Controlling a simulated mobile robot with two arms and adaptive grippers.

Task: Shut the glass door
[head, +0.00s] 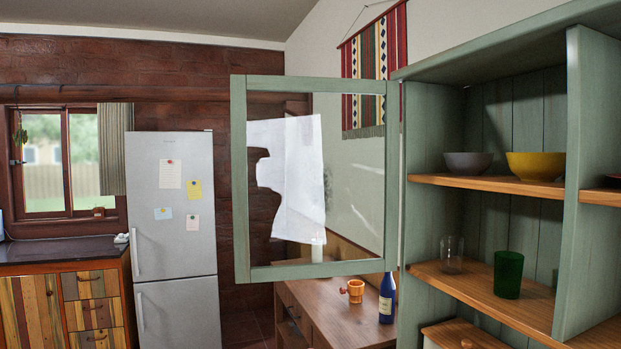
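The glass door (240,185) has a green wooden frame and a clear pane with a white reflection on it. It stands wide open, swung out to the left of the green cabinet (424,130), with its hinge side at the cabinet's left edge. The cabinet's shelves are exposed. Neither of my grippers shows in the head view, so nothing is seen touching the door.
On the shelves are a grey bowl (468,163), a yellow bowl (535,166), a clear glass (452,255) and a green cup (508,275). Below the door, a wooden sideboard (335,325) holds an orange mug (353,290) and a blue bottle (387,298). A fridge (175,230) stands farther back.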

